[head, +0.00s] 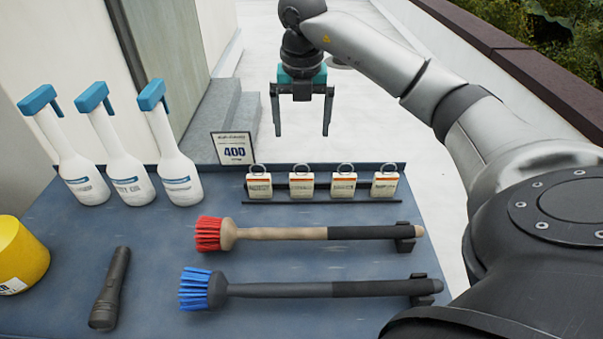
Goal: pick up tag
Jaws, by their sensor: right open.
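Several small white tags with an orange stripe and a metal ring stand in a row on a black rack near the back edge of the blue table: the leftmost tag (259,186), a second tag (301,185), a third tag (343,185) and the rightmost tag (384,184). A larger white sign marked 400 (235,148) stands at the back edge, left of them. My right gripper (301,135) is open and empty, pointing down, beyond the back edge in the picture and above the row of tags. My left gripper is not in view.
The blue table (150,235) also holds a red brush (215,234), a blue brush (203,289), a dark flashlight (111,290), a yellow container (20,256) and white bottles (128,175) with blue tops. A raised lip runs along the table's back edge.

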